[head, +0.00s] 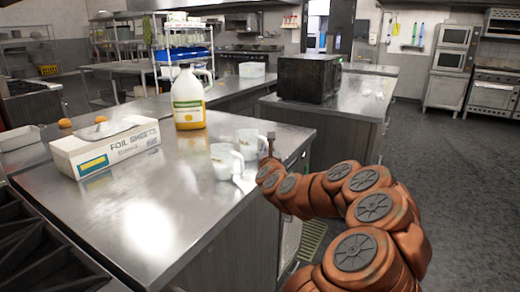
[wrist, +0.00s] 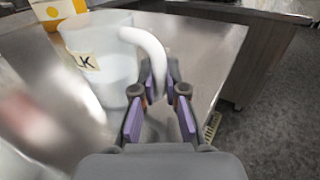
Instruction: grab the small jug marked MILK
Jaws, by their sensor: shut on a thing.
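The small white jug marked MILK (wrist: 105,50) shows in the wrist view with the letters "LK" visible on its label. Its curved handle lies between the fingers of my gripper (wrist: 159,88), which is shut on it. In the head view this looks like the farther white jug (head: 247,144) near the counter's right edge, with my gripper (head: 268,147) at its right side. Its label is too small to read there. I cannot tell whether the jug is clear of the counter. A second white jug (head: 222,163) stands close by, nearer to me.
A big jug with orange contents (head: 188,100) stands behind on the steel counter (head: 150,205). A foil sheets box (head: 105,147) lies to the left. A black oven-like box (head: 308,78) stands on another counter beyond. The near counter middle is clear. Open floor lies to the right.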

